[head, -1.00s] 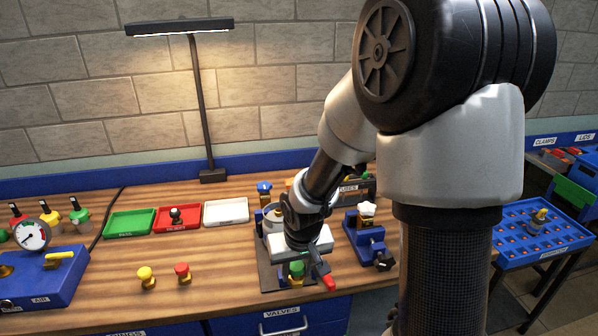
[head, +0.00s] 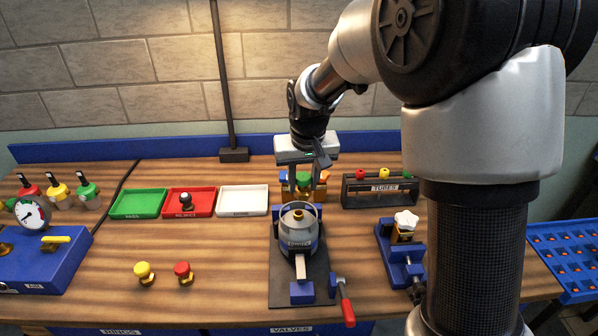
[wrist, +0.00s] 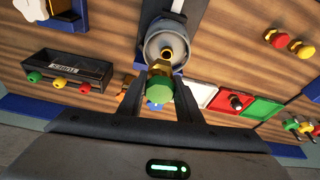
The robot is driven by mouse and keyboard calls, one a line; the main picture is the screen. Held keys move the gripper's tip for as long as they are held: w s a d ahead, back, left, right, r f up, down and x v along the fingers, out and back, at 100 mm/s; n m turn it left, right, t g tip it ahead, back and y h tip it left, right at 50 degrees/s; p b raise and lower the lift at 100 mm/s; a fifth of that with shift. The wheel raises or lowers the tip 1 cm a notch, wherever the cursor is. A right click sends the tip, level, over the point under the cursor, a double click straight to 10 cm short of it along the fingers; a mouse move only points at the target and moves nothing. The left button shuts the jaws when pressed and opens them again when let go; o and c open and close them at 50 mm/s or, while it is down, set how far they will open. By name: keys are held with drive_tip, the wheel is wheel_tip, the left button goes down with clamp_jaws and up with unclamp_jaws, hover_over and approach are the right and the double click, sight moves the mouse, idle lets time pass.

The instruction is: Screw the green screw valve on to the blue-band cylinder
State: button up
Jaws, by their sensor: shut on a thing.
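The grey cylinder (head: 299,238) stands upright in a dark clamp fixture (head: 283,275) at the middle of the bench, its open top showing a brass fitting. A bluish band around its side is hard to make out. My gripper (head: 303,182) is shut on the green screw valve (head: 303,179), just behind and above the cylinder in the head view. In the wrist view the green valve (wrist: 160,90) sits between the fingers (wrist: 160,108), its brass end toward the cylinder (wrist: 166,48). I cannot tell whether valve and cylinder touch; they look apart.
The fixture's red-handled lever (head: 346,308) sticks out front right. A blue vise (head: 400,255) with a white-topped part stands right, a tube rack (head: 380,190) behind. Green, red and white trays (head: 243,201) lie left. Yellow and red valves (head: 183,273) stand front left.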

sight(299, 191)
drive_tip(key=shift+w+a+r, duration=0.1)
drive_tip(key=shift+a+r, duration=0.5)
drive_tip(key=shift+r, duration=0.05)
drive_tip(key=shift+f+b, duration=2.25)
drive_tip(key=shift+f, duration=0.65)
drive_tip(key=shift+f+b, duration=1.2)
drive_tip(key=shift+f, duration=0.25)
drive_tip(key=o, duration=1.3)
drive_tip(key=shift+r, duration=0.1)
drive_tip(key=v, duration=1.7)
drive_tip(key=shift+r+p, duration=0.2)
drive_tip(key=shift+p, duration=0.15)
